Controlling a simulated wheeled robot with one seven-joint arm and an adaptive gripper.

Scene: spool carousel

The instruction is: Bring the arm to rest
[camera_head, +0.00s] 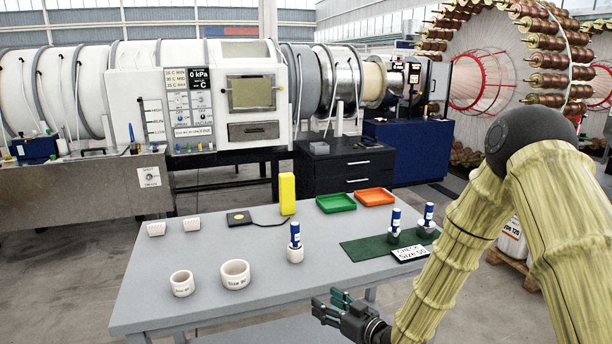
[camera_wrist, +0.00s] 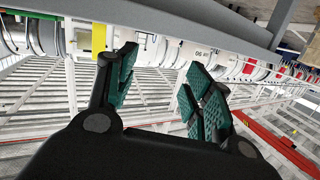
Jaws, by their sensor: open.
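My gripper (camera_head: 345,308) is at the front edge of the grey table (camera_head: 160,278), low and to the right of the middle in the head view. Its green-padded fingers point left and are apart, with nothing between them. In the wrist view my gripper (camera_wrist: 160,85) is also open and empty, with a table edge and machinery beyond the fingers. My arm, in a yellowish ribbed cover, bends up from the gripper to a dark elbow joint and down at the right.
On the table stand two white cups (camera_head: 235,274), a blue-and-white spool (camera_head: 295,242) on a white holder, a green mat (camera_head: 365,248) with two more spools, a yellow block (camera_head: 287,194), a green tray (camera_head: 336,203) and an orange tray (camera_head: 374,197).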

